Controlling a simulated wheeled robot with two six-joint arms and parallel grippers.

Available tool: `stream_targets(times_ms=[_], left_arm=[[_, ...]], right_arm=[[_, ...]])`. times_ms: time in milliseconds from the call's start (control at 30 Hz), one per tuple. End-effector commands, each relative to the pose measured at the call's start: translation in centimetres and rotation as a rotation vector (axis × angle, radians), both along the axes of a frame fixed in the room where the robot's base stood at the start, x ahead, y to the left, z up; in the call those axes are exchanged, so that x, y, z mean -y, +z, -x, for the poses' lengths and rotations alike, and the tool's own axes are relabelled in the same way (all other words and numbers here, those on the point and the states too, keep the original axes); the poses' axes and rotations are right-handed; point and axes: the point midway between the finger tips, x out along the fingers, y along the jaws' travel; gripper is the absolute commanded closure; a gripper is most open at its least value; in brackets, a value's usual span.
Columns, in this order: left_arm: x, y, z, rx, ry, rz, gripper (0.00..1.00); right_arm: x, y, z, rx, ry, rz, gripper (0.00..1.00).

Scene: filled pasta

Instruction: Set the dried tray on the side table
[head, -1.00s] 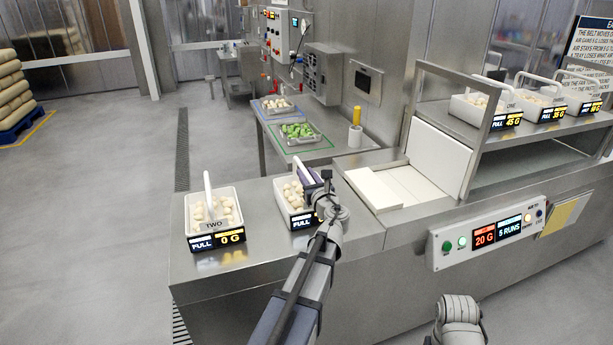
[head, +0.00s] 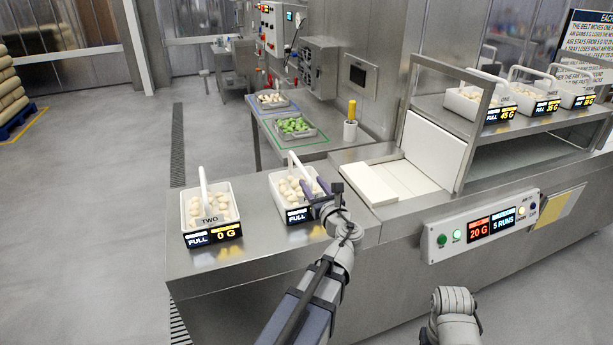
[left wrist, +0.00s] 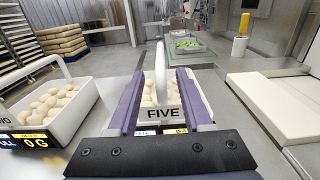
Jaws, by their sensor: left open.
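Two white trays of pale filled pasta stand on the near steel counter. The left tray (head: 210,207) has a TWO label and a display reading FULL and 0 G. The right tray (head: 290,190) shows a FIVE label in the left wrist view (left wrist: 163,112); its display reads FULL, with the number hidden by my gripper. My left gripper (head: 313,189) is open at this tray's right side; in the left wrist view its purple fingers (left wrist: 160,75) lie either side of the upright handle, not closed on it. The side table (head: 335,147) stands behind, with blue and green outlined areas.
The side table holds a tray of pale pieces (head: 272,100), a tray of green pieces (head: 296,127) and a yellow-handled item in a white cup (head: 350,128). White slabs (head: 385,185) lie right of the trays. More trays (head: 480,104) stand on the raised shelf at right.

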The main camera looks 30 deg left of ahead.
Motion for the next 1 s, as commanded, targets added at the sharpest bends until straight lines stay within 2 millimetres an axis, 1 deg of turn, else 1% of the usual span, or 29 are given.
stream_targets(times_ms=[33,200,567,667,767,867,900,967,1000], left_arm=[[0.6,0.0,0.7,0.000,-0.001,0.000,0.50],[1.9,0.0,1.6,0.000,0.000,0.000,0.50],[2.2,0.0,1.9,0.000,0.001,0.000,0.50],[2.4,-0.5,2.0,0.021,0.008,0.047,0.50],[3.4,-2.6,2.9,0.108,0.048,0.240,0.50],[5.8,-6.6,4.5,0.247,0.152,0.577,0.50],[7.2,-8.6,5.4,0.302,0.218,0.727,0.50],[9.8,-11.6,7.0,0.377,0.337,0.944,0.50],[11.7,-13.4,8.2,0.419,0.429,1.077,0.50]], right_arm=[[0.0,0.0,0.0,0.000,0.000,0.000,0.50],[0.0,0.0,0.0,0.000,0.000,0.000,0.50],[0.0,0.0,0.0,0.000,0.000,0.000,0.50],[0.0,0.0,0.0,0.000,0.000,0.000,0.50],[0.0,0.0,0.0,0.000,0.000,0.000,0.50],[0.0,0.0,0.0,0.000,0.000,0.000,0.50],[0.0,0.0,0.0,0.000,0.000,0.000,0.50],[0.0,0.0,0.0,0.000,0.000,0.000,0.50],[0.0,0.0,0.0,0.000,0.000,0.000,0.50]])
